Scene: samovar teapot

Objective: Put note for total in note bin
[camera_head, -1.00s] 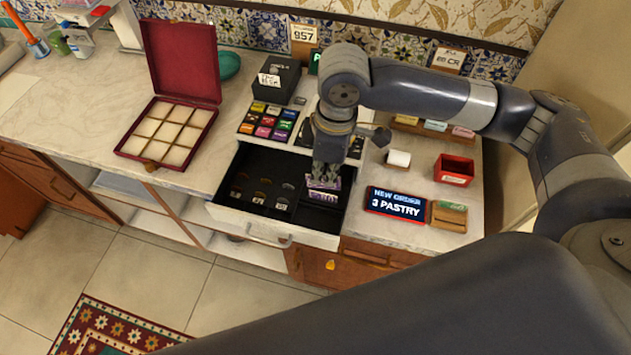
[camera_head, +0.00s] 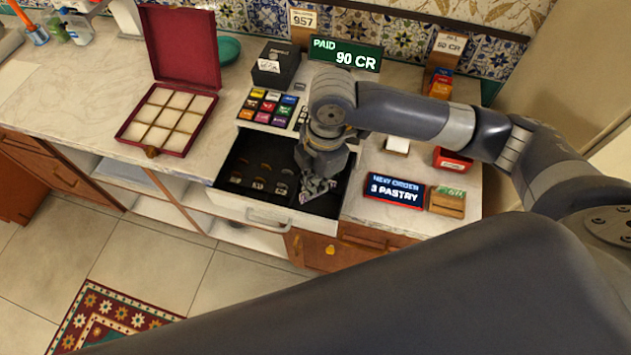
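The cash drawer (camera_head: 262,212) is pulled open below the counter. Several coin cups with pale labels lie in its left part. The black note bin (camera_head: 328,207) is the drawer's right part, and my arm and gripper cover much of it. My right gripper (camera_head: 317,189) points down into the note bin. Pale and pinkish patches show at its fingertips, but I cannot tell whether they are a note or the fingers, nor whether the fingers are shut. The green display (camera_head: 345,54) reads PAID 90 CR. My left gripper is not in view.
Register keys (camera_head: 268,107) sit behind the drawer, beside a black printer box (camera_head: 276,64). The order sign (camera_head: 395,190) reads 3 PASTRY. A red box (camera_head: 452,161) and a wooden holder (camera_head: 446,203) stand to the right. An open red case (camera_head: 170,118) is at left.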

